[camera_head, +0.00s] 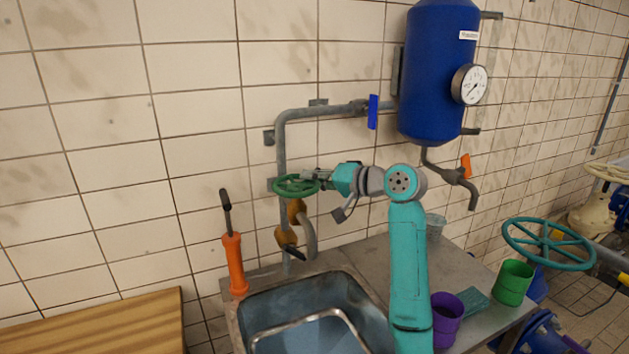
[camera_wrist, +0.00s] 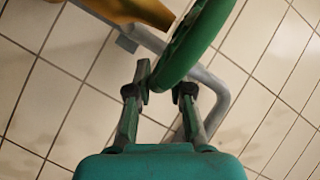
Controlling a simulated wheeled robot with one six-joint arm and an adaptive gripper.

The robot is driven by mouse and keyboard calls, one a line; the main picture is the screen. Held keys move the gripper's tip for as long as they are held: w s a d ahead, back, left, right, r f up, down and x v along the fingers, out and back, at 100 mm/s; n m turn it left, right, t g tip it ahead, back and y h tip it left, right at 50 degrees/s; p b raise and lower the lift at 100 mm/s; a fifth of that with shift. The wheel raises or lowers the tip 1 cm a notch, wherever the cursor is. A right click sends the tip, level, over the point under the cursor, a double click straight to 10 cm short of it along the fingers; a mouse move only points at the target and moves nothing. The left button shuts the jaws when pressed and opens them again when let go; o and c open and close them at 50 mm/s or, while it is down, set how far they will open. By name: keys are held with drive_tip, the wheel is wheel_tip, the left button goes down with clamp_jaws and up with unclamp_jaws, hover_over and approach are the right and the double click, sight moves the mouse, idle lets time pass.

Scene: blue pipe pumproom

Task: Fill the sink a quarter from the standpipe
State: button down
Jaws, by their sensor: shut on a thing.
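A green handwheel (camera_head: 296,186) sits on the grey standpipe (camera_head: 281,150) against the tiled wall. My gripper (camera_head: 316,180) is shut on the rim of this wheel. In the wrist view the green wheel rim (camera_wrist: 190,45) passes between my two fingers (camera_wrist: 165,90). Below the wheel a brass fitting (camera_head: 295,211) and a bent grey spout (camera_head: 310,240) hang over the back of the sink. The metal sink (camera_head: 262,305) is at the bottom; its basin looks bluish inside, and I cannot tell its water level. My arm hides part of its right side.
A blue tank (camera_head: 435,80) with a gauge (camera_head: 469,84) hangs on the wall. A blue lever (camera_head: 373,112) and an orange lever (camera_head: 466,165) are on its pipes. Purple (camera_head: 447,315) and green (camera_head: 513,282) cups stand on the counter. An orange-handled tool (camera_head: 234,262) stands left of the sink.

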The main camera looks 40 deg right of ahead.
drive_tip(key=shift+w+f+n+g+y, duration=0.15)
drive_tip(key=shift+w+n+g+y, duration=0.15)
drive_tip(key=shift+n+y, duration=0.3)
drive_tip(key=shift+w+f+n+g+y, duration=0.15)
drive_tip(key=shift+n+g+y, duration=0.3)
drive_tip(key=shift+y, duration=0.3)
drive_tip(key=shift+w+f+n+g+y, duration=0.1)
drive_tip(key=shift+w+n+g+y, duration=0.2)
drive_tip(key=shift+n+y, duration=0.3)
drive_tip(key=shift+s+d, duration=0.1)
drive_tip(key=c, duration=1.2)
unclamp_jaws()
drive_tip(key=shift+r, duration=0.15)
drive_tip(key=shift+s+d+r, duration=0.1)
drive_tip(key=shift+s+d, duration=0.05)
drive_tip(key=shift+s, duration=0.05)
drive_tip(key=v, duration=1.1)
drive_tip(key=shift+s+d, duration=0.15)
